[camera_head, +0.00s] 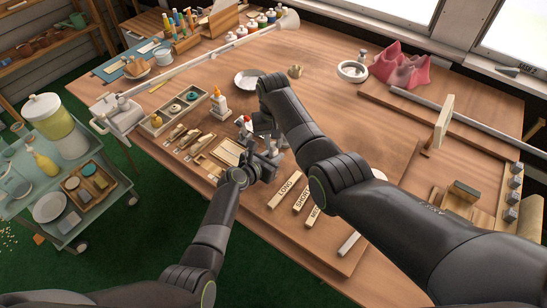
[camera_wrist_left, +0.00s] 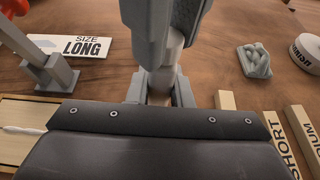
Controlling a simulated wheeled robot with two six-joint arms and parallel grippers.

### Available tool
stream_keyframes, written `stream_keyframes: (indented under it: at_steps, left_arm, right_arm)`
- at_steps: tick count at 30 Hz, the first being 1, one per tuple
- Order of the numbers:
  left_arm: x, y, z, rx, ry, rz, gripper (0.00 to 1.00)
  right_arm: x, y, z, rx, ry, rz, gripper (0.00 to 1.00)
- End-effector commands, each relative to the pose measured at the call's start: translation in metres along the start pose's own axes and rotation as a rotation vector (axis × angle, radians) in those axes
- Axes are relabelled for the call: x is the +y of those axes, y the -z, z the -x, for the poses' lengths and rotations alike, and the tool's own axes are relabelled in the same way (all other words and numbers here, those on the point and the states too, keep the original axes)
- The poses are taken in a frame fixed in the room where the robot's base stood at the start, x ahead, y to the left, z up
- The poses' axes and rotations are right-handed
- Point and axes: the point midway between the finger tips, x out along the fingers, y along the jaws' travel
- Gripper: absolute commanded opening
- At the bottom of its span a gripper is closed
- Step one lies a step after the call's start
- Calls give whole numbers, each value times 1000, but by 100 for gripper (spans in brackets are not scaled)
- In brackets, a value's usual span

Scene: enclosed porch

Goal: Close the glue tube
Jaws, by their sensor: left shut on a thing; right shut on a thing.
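My left gripper (camera_head: 264,152) is low over the wooden table, near its front middle. In the left wrist view its fingers (camera_wrist_left: 160,94) are shut on a pale, upright cylindrical piece (camera_wrist_left: 160,88), which looks like the glue tube. My right gripper (camera_head: 266,122) comes down from above, almost directly over the left one. In the left wrist view it is shut around a pale piece (camera_wrist_left: 173,48) in line with the tube, perhaps its cap. Whether the two pieces touch is hidden by the fingers. The head view hides the tube between the grippers.
A grey clamp-like stand with a red top (camera_wrist_left: 45,72) is close left of the grippers. Labelled wooden strips (camera_head: 285,190) lie in front-right.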

Motion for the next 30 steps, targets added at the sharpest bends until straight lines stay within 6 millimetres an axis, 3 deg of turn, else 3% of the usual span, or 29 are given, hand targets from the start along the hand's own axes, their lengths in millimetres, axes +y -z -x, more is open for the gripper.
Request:
stream_keyframes:
  at_steps: [15,18,22,23,28,30]
  left_arm:
    - [-1,0,0,0,1,0,0]
    - [-1,0,0,0,1,0,0]
    - [-1,0,0,0,2,1,0]
    - [-1,0,0,0,2,1,0]
    - [-1,0,0,1,1,1,0]
    - [-1,0,0,0,1,1,0]
  right_arm:
    - [0,1,0,3,2,-830,0]
    - [0,1,0,3,2,-918,0]
    - [0,1,0,3,2,-912,0]
    - [0,1,0,3,2,-912,23]
    - [0,1,0,2,1,-911,45]
    - [0,1,0,2,1,-910,45]
